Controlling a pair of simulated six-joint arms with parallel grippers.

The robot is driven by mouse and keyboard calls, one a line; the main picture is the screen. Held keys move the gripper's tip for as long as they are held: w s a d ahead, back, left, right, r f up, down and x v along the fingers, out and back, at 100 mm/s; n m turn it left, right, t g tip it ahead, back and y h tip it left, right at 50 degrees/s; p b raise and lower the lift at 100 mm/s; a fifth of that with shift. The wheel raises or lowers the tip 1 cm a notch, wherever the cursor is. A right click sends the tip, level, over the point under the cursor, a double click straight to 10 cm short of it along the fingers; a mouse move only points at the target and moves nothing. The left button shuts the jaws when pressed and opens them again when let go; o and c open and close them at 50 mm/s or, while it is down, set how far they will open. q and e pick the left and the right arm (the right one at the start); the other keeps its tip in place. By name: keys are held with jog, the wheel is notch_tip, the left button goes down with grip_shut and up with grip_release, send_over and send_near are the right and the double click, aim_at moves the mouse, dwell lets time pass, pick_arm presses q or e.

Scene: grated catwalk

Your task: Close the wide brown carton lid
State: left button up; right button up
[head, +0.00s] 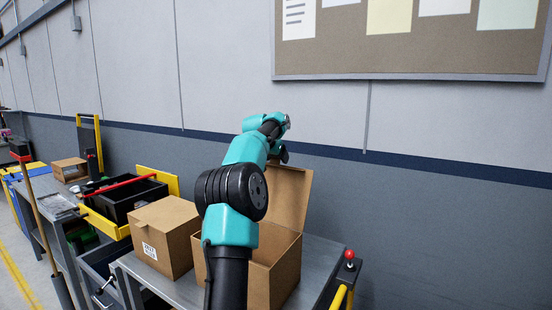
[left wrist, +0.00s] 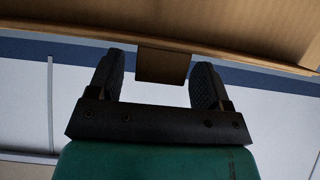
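The wide brown carton (head: 285,268) stands open on the grey bench, partly hidden behind my left arm. Its lid (head: 292,195) stands raised at the back; the upper left part is hidden by the arm. In the left wrist view the lid's underside (left wrist: 230,30) spans the top, and a short brown tab (left wrist: 163,66) hangs from its edge. My left gripper (left wrist: 156,72) is open, with the tab between its two dark fingers. A gap shows at the left finger; contact at the right finger is unclear. In the head view the gripper (head: 282,152) is by the lid's top edge, its fingers mostly hidden.
A closed brown box (head: 165,235) with a label stands just left of the carton. Further left are a black tote (head: 130,203) and a small brown box (head: 70,170). A red-knobbed lever (head: 349,256) rises at the bench's right end. The wall is behind.

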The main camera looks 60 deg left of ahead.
pick_arm(q)
jog(key=c, duration=1.2)
jog(key=shift+c, duration=0.2)
jog(key=shift+d, duration=0.15)
